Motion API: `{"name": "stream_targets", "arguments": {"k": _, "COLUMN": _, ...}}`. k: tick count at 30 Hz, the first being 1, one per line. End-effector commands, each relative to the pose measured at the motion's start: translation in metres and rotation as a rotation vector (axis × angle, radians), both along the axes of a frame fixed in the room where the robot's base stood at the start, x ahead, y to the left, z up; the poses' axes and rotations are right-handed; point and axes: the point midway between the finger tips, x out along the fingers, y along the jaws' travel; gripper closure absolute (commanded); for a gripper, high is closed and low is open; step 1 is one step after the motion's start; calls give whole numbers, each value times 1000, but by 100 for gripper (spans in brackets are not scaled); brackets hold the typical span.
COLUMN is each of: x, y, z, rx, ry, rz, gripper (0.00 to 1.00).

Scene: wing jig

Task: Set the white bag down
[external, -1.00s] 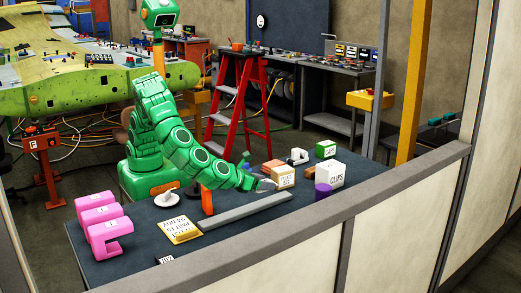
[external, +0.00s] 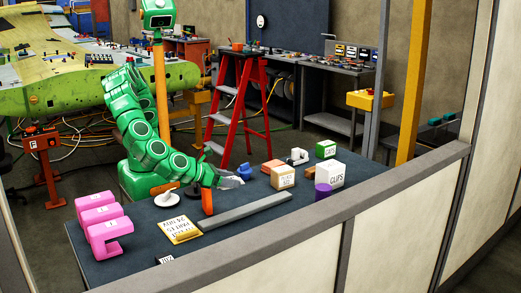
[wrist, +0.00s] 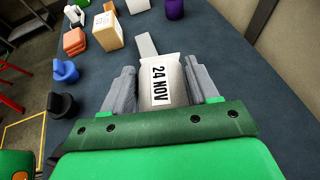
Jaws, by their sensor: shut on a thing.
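The white bag (wrist: 165,85) carries a label reading "24 NOV" and sits between my gripper's grey fingers (wrist: 164,88) in the wrist view. My gripper is shut on its two sides. In the external view my gripper (external: 232,182) is over the middle of the dark table (external: 150,262), left of the tan box (external: 282,177). The bag is small and hard to make out there, and I cannot tell its exact height above the table.
A long grey bar (external: 245,211) and an orange upright piece (external: 207,201) are close by. A blue item (external: 243,171), a white clips box (external: 330,175) and a purple cylinder (external: 322,190) stand right. Pink brackets (external: 105,225) and a yellow-edged sign (external: 180,230) are left.

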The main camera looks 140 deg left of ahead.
Motion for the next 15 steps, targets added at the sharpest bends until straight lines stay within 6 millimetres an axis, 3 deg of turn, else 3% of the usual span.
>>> {"name": "stream_targets", "arguments": {"k": 1, "x": -1, "y": -17, "z": 1, "rx": 4, "ry": 0, "rz": -31, "gripper": 72}}
{"name": "stream_targets", "arguments": {"k": 6, "x": -4, "y": -59, "z": 1, "rx": 2, "ry": -1, "rz": -106, "gripper": 72}}
{"name": "stream_targets", "arguments": {"k": 10, "x": -7, "y": -78, "z": 2, "rx": 2, "ry": -4, "rz": -140, "gripper": 72}}
{"name": "stream_targets", "arguments": {"k": 15, "x": -6, "y": -87, "z": 0, "rx": 2, "ry": -4, "rz": -156, "gripper": 72}}
